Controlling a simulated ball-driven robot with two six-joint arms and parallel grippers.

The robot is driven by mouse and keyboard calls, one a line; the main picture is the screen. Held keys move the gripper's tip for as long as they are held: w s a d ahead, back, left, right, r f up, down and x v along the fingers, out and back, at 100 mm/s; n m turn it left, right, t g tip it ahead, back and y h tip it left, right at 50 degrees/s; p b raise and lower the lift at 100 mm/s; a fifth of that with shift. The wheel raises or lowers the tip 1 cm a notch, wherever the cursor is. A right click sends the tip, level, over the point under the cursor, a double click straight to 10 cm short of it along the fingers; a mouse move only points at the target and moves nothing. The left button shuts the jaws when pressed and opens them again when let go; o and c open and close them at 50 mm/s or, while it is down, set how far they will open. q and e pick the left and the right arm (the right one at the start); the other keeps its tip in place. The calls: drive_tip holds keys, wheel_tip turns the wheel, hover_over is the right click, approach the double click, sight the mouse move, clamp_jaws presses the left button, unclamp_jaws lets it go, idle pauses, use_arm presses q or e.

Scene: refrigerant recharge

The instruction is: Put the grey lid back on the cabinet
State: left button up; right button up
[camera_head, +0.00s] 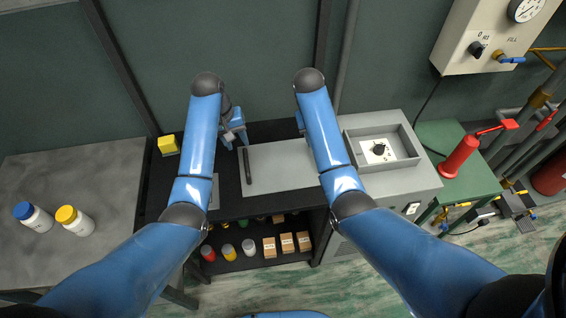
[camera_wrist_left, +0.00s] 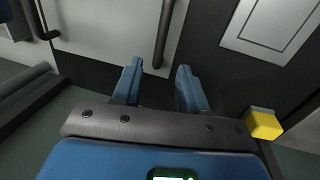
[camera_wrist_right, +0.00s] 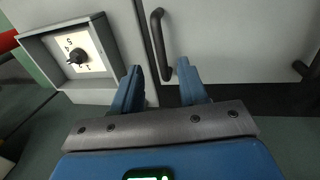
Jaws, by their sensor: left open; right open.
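The grey lid (camera_head: 283,168) lies flat on the dark bench top (camera_head: 228,195), with a dark bar handle (camera_head: 247,166) along its left side. Its right handle (camera_wrist_right: 160,42) shows in the right wrist view; my right arm hides it in the head view. The light grey cabinet (camera_head: 405,188) stands right beside the lid, with a walled recess and a dial on top. My left gripper (camera_wrist_left: 158,66) is open and empty, short of the left handle (camera_wrist_left: 164,35). My right gripper (camera_wrist_right: 159,66) is open and empty, with the right handle just beyond its fingertips.
A yellow block (camera_head: 168,145) sits at the bench's back left. Several bottles and boxes (camera_head: 270,247) stand on the shelf below. Two bottles (camera_head: 75,220) stand on the left table. A red cylinder (camera_head: 460,156) stands on the green table, under a gauge panel (camera_head: 490,35).

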sight(245, 157)
use_arm(q)
drive_tip(key=f, duration=0.3)
drive_tip(key=d+f, duration=0.1)
drive_tip(key=f, duration=0.2)
drive_tip(key=d+f, duration=0.1)
drive_tip(key=f, duration=0.2)
drive_tip(key=shift+w+f, duration=0.15)
drive_tip(key=shift+f, duration=0.15)
use_arm(e)
drive_tip(key=f, duration=0.3)
drive_tip(key=d+f, duration=0.1)
drive_tip(key=f, duration=0.2)
drive_tip(key=d+f, duration=0.1)
drive_tip(key=f, duration=0.2)
drive_tip(key=shift+w+f, duration=0.15)
drive_tip(key=shift+f, duration=0.15)
use_arm(q)
clamp_jaws()
use_arm(e)
clamp_jaws()
use_arm(q)
drive_tip(key=shift+r, duration=0.1)
use_arm(e)
drive_tip(key=shift+r, duration=0.1)
